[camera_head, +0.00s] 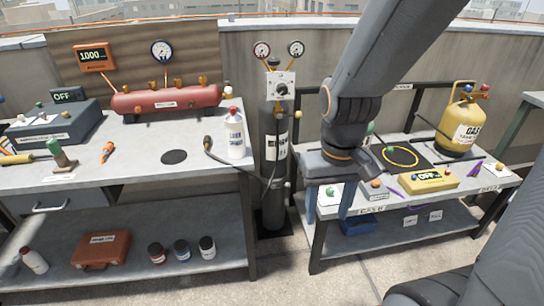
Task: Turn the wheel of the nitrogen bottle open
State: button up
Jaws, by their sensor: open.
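The nitrogen bottle appears to be the tall dark cylinder (276,195) standing on the floor between the two benches; its label is too small to read for sure. A pale plate (280,84) with a dark round knob (281,90) is at its top, below two gauges. I cannot tell whether this knob is the bottle's wheel. A small yellowish knob (298,114) sticks out at the right. My gripper (329,205) points down, open and seemingly empty, right of the bottle and lower than the knobs, by the right bench's left end. It is apart from the knobs.
The left bench (210,160) carries a red tank (167,100), a white bottle (234,133) and a hose running toward the cylinder. The right bench (455,195) carries a yellow gas bottle (463,122) and a yellow meter (428,181). Floor shows in front between the benches.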

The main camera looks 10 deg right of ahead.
aim_at(274, 62)
jog(key=u, duration=0.1)
jog(key=k, duration=0.5)
jog(key=z, duration=0.95)
jog(key=i, duration=1.05)
jog(key=u, duration=0.55)
